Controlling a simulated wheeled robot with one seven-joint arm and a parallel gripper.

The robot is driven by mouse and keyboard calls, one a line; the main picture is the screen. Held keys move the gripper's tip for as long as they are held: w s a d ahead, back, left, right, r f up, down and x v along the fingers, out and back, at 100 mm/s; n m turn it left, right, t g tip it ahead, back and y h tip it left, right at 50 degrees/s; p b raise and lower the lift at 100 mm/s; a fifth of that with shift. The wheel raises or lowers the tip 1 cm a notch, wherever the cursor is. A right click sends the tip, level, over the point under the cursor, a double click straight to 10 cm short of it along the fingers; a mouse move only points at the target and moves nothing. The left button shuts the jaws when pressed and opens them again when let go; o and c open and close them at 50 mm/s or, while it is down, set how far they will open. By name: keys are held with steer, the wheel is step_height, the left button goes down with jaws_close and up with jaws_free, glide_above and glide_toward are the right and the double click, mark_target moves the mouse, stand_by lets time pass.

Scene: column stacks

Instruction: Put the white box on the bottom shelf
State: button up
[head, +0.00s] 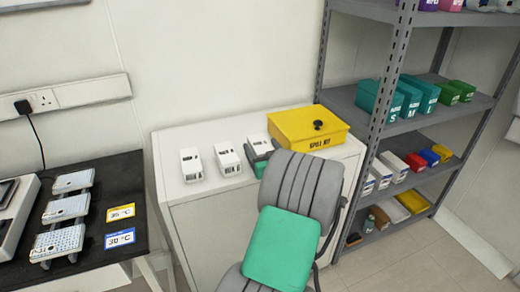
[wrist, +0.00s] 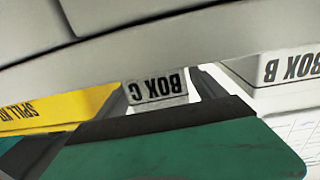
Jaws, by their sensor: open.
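Three small white boxes stand in a row on a white cabinet: one at left (head: 191,165), one in the middle (head: 227,160), and one at right (head: 261,143). In the wrist view, the label BOX C is on the nearest white box (wrist: 158,90), and BOX B is on another (wrist: 280,70). My gripper (head: 262,152) is at the right-hand box. In the wrist view its dark fingers (wrist: 162,88) are open, one on each side of BOX C. I cannot tell whether they touch it. The bottom shelf (head: 385,236) belongs to the grey rack at right.
A yellow spill kit (head: 308,127) stands right beside BOX C. The bottom shelf holds a bottle (head: 369,223) and several boxes; the shelf above it (head: 425,174) is close overhead. A black bench (head: 100,180) with white devices is at left.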

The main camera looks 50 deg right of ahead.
steer(key=shift+c, duration=0.4)
jaws_close()
stand_by(0.4)
